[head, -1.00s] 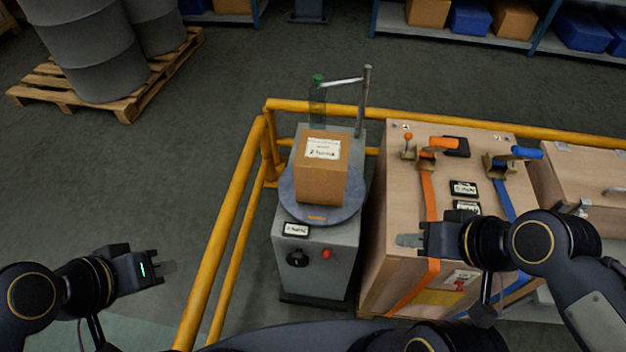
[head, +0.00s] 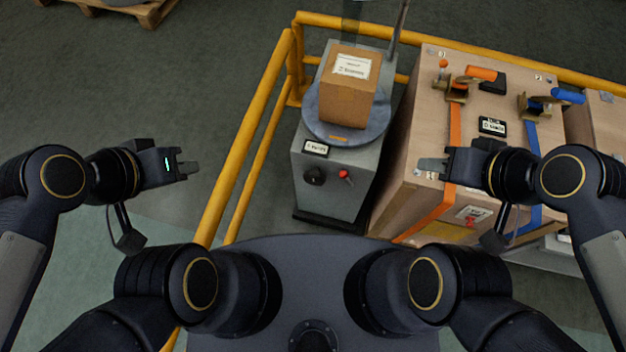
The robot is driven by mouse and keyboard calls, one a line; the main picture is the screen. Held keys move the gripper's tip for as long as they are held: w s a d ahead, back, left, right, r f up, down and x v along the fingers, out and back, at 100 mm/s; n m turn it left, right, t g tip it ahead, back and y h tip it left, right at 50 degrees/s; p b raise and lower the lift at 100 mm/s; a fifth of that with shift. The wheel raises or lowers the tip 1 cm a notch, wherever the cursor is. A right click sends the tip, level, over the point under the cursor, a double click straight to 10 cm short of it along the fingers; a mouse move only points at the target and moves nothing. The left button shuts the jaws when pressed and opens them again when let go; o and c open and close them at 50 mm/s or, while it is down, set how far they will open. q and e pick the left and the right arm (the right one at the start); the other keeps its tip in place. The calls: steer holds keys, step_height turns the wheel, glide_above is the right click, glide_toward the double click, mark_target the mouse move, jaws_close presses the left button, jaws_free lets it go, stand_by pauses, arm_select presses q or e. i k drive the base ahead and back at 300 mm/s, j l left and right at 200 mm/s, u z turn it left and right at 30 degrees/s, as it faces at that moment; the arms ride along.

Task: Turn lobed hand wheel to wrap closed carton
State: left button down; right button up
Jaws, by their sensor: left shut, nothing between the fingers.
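The closed carton (head: 347,97) is brown with a white label and sits upright on the round grey turntable (head: 345,133) of the wrapping machine (head: 331,187). The dark lobed hand wheel (head: 314,176) is on the machine's front face, left of a red knob (head: 346,175). My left gripper (head: 190,168) is shut and empty over the floor, left of the yellow rail and apart from the wheel. My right gripper (head: 428,164) is in front of the wooden crate, right of the machine, with nothing seen in it; its finger gap is too small to tell.
A yellow guard rail (head: 246,139) runs along the machine's left side and behind it. A wooden crate (head: 407,180) with orange and blue straps stands close on the right. Another crate (head: 600,115) is farther right. A pallet (head: 155,12) lies at the top left.

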mark_target(315, 177)
steer(key=l+u, duration=0.2)
steer(key=u, duration=1.35)
steer(key=k+l+u, duration=0.2)
steer(key=k+l, duration=0.1)
steer(key=k, duration=0.1)
